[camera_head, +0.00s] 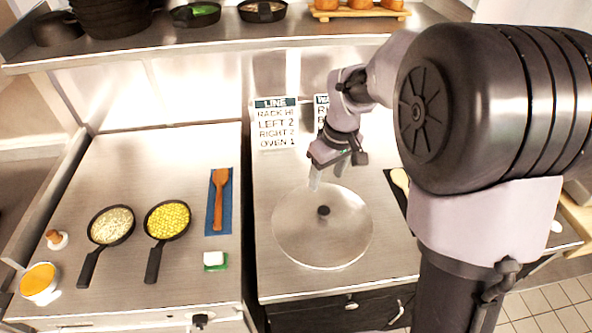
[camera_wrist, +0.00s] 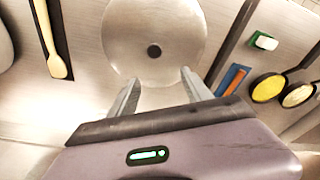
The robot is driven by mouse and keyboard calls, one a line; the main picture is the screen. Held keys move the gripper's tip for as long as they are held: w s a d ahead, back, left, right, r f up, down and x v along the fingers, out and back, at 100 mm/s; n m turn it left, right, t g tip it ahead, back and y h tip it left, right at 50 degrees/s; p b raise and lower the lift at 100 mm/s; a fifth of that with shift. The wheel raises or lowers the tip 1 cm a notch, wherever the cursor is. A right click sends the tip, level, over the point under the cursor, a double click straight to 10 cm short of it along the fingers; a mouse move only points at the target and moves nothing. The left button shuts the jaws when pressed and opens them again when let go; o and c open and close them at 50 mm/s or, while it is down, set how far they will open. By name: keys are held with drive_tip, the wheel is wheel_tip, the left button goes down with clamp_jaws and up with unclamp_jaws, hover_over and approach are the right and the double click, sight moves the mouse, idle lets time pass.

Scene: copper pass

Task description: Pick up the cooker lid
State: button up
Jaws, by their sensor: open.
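The cooker lid (camera_head: 300,236) is a round, flat, silvery disc with a dark knob (camera_head: 323,211) at its centre. It lies on the right-hand steel counter in the head view. In the wrist view the lid (camera_wrist: 180,35) is ahead of the fingers, and its knob (camera_wrist: 154,51) lies beyond the gap between the tips. My gripper (camera_head: 327,178) is above the lid's far edge, apart from the knob. In the wrist view my gripper (camera_wrist: 158,78) has its two fingers spread with nothing between them. What lies under the lid is hidden.
Left of the lid are two small pans, one with yellow corn (camera_head: 167,219) and one with pale grains (camera_head: 111,225). A wooden spatula (camera_head: 221,190) lies on a blue mat. A white block (camera_head: 214,258) is near the gap. A sign (camera_head: 276,124) stands behind the lid.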

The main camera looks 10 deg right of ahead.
sight(324, 210)
drive_tip(key=f+b, duration=0.1)
drive_tip(key=f, duration=0.2)
drive_tip(key=f+b, duration=0.1)
drive_tip(key=f, duration=0.3)
drive_tip(key=f+b, duration=0.1)
drive_tip(key=f, duration=0.3)
drive_tip(key=shift+w+d+f, duration=0.2)
drive_tip(key=shift+d+f, duration=0.05)
drive_tip(key=f+b, duration=0.1)
drive_tip(key=f, duration=0.2)
drive_tip(key=f+b, duration=0.1)
drive_tip(key=f, duration=0.1)
drive_tip(key=shift+w+d+b, duration=0.15)
drive_tip(key=shift+w+b, duration=0.15)
drive_tip(key=shift+r, duration=0.15)
drive_tip(key=shift+c, duration=0.7)
clamp_jaws()
